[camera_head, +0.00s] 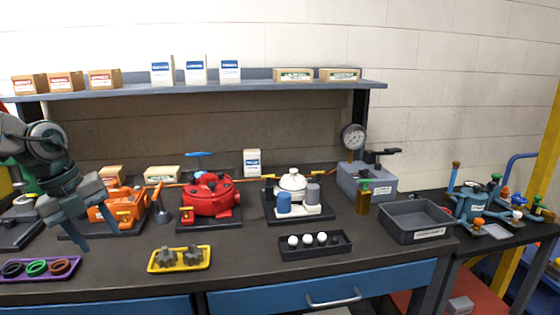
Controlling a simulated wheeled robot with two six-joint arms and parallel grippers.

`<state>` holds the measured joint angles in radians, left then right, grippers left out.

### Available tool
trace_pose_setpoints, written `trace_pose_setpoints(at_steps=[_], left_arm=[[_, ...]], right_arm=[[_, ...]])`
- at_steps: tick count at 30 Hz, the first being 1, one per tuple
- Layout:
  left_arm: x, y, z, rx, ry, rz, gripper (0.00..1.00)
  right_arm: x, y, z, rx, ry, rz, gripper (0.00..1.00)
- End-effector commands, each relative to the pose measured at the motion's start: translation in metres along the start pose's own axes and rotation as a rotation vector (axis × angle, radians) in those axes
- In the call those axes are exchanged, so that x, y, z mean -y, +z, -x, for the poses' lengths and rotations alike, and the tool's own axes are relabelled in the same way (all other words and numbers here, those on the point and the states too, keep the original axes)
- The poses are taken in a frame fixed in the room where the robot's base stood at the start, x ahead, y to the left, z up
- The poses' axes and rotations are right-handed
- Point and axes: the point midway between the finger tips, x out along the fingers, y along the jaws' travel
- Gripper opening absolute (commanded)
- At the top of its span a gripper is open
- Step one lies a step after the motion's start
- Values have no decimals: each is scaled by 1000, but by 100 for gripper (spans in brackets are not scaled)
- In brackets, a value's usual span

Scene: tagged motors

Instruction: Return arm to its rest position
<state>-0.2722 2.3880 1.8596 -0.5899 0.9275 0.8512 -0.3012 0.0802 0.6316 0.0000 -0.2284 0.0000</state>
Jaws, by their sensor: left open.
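My left arm comes in from the left edge, with its grey-blue links bent downward. My left gripper (97,232) is open and empty, its fingers pointing down above the left part of the bench, in front of an orange motor (116,206). The gripper partly hides the orange motor and its dark base plate. A red motor (210,196) on a dark plate stands farther right, clear of the gripper. A white-and-blue motor unit (292,183) stands right of that. My right gripper does not show.
The dark bench (240,264) carries a purple tray with rings (66,277), a yellow tray (152,268), a black tray with white-topped pieces (315,254) and an empty grey bin (412,236). A shelf (270,87) with boxes spans the back. Bare bench separates the trays.

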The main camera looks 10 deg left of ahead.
Motion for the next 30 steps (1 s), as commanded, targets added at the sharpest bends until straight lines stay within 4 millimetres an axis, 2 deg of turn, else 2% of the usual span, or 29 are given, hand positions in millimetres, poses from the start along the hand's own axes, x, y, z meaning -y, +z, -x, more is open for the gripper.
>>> trace_pose_setpoints(at_steps=[5,11,19,25,30], left_arm=[[2,0,-29,-35,-159,18,47],[7,0,-70,-62,-430,85,47],[8,3,-121,-27,-844,311,47],[-7,6,-152,51,-1065,561,47],[-32,4,-182,139,-1177,818,47]], right_arm=[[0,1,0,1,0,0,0],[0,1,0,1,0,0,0],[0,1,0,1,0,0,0],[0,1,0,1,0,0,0],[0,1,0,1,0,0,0]])
